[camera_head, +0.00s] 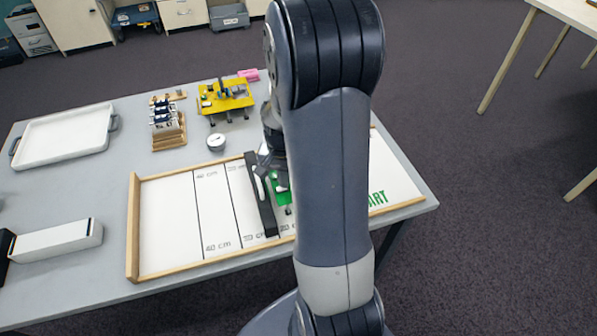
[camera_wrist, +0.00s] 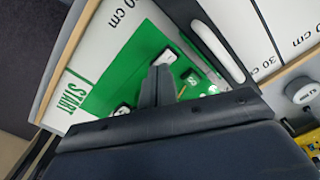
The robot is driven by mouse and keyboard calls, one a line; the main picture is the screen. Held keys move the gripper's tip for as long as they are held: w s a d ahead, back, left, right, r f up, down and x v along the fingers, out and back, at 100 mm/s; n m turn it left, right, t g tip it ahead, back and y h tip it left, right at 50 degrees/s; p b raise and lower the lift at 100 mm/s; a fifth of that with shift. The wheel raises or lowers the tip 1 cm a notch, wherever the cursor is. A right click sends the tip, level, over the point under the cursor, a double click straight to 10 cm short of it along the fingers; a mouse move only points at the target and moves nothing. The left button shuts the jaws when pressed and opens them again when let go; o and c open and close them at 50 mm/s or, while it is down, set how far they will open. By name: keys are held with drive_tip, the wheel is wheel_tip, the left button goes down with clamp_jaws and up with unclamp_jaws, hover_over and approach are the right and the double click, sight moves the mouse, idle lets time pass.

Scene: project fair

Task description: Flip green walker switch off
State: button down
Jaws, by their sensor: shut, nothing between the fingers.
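The green walker (camera_head: 282,197) is on the white track board, mostly hidden behind my arm in the head view. In the head view the fingertips are hard to make out.
A black bar with a white handle (camera_wrist: 218,47) stands across the track beside the walker. The wood-edged track board (camera_head: 165,225) lies on the grey table.

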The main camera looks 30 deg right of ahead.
drive_tip(key=shift+f+b, duration=0.35)
drive_tip(key=shift+f, duration=0.15)
drive_tip(key=shift+r, duration=0.1)
drive_tip(key=shift+r+p, duration=2.85)
drive_tip(key=shift+r, duration=0.65)
drive_tip(key=shift+f, duration=0.2)
